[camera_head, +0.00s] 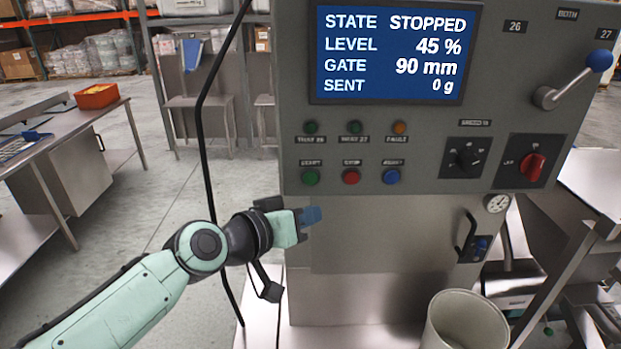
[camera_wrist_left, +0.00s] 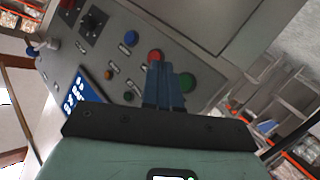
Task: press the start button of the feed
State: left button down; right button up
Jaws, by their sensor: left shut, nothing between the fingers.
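The grey control panel (camera_head: 380,130) faces me with its screen (camera_head: 395,52) reading STATE STOPPED, LEVEL 45 %, GATE 90 mm, SENT 0 g. The green start button (camera_head: 310,177) is leftmost in the lower row, beside a red button (camera_head: 351,177) and a blue button (camera_head: 391,177). My left gripper (camera_head: 312,215) is shut and empty, a little below the green button in the head view. In the left wrist view the blue fingertips (camera_wrist_left: 165,68) show between the red button (camera_wrist_left: 154,57) and the green button (camera_wrist_left: 188,82), covering neither fully. Contact is not visible. My right gripper is out of view.
Lamps (camera_head: 355,128) sit above the buttons. A black knob (camera_head: 467,158), a red switch (camera_head: 532,166) and a blue-tipped lever (camera_head: 598,61) are to the right. A pale bin (camera_head: 465,318) stands below. A black cable (camera_head: 202,130) hangs left of the panel.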

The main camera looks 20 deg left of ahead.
aim_at(311, 179)
pick_arm(q)
jog(key=shift+w+a+p, duration=0.4)
jog(key=shift+w, duration=0.85)
jog(key=shift+w+a+p, duration=0.35)
jog(key=shift+w+p, duration=0.05)
jog(key=shift+w, duration=0.9)
jog(key=shift+w+a+p, duration=0.4)
jog(key=shift+w, duration=0.85)
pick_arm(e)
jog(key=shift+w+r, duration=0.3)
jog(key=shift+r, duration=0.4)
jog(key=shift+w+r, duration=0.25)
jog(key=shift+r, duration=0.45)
pick_arm(q)
jog(key=shift+w, duration=0.15)
jog(key=shift+w+a, duration=0.1)
jog(key=shift+w, duration=0.2)
jog(key=shift+w+a, duration=0.1)
jog(key=shift+w, duration=0.25)
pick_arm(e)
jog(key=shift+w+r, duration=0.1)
pick_arm(q)
jog(key=shift+s, duration=0.1)
jog(key=shift+s+d+b, duration=0.2)
jog(key=shift+s+b, duration=0.15)
jog(key=shift+s, duration=0.4)
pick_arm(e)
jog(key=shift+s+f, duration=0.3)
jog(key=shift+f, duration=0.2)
